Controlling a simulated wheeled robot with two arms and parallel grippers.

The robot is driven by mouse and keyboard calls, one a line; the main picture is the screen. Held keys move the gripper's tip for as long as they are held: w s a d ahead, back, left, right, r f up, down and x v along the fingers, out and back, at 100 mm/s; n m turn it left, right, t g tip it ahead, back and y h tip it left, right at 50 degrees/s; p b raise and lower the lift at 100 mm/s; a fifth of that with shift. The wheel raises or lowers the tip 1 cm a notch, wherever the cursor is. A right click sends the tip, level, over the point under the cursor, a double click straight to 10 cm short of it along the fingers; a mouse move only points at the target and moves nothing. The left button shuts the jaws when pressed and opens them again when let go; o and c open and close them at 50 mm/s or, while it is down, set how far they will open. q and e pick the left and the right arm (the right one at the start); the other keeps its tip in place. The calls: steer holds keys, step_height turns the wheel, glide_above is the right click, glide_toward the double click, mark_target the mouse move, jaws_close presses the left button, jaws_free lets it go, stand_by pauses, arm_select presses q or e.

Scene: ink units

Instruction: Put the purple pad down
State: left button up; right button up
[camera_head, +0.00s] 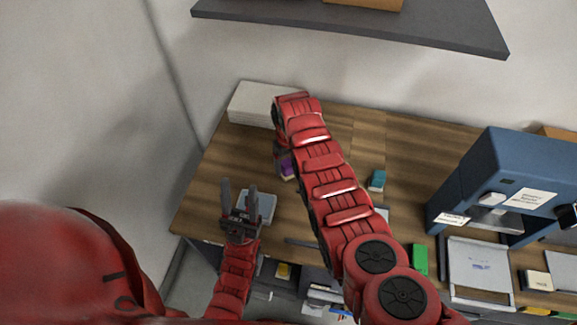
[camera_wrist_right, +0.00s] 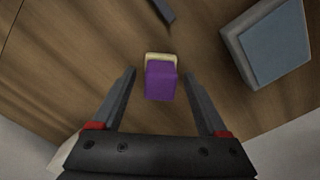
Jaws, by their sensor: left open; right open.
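The purple pad (camera_wrist_right: 160,82) rests on the wooden table between the spread fingers of my right gripper (camera_wrist_right: 160,88), with gaps on both sides. It has a cream-coloured part along one end. In the head view a small piece of the purple pad (camera_head: 287,165) shows beside my right arm, which hides the rest and most of the right gripper. My left gripper (camera_head: 239,200) is open and empty, fingers pointing up, near the table's front left edge, in front of a grey tray-like box.
The grey box with a bluish top (camera_wrist_right: 268,45) lies near the pad. A white paper stack (camera_head: 252,104) stands at the back left. A teal block (camera_head: 377,180), a green block (camera_head: 418,260) and a blue machine (camera_head: 510,180) are to the right. A dark shelf (camera_head: 350,24) hangs above.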

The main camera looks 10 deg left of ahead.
mark_target(289, 164)
step_height(289, 164, up, 8)
steer(key=shift+b, duration=1.2)
steer(key=shift+r+p, duration=0.9)
steer(key=shift+p, duration=0.25)
steer(key=shift+s+r+p, duration=0.1)
steer(key=shift+r+p, duration=0.25)
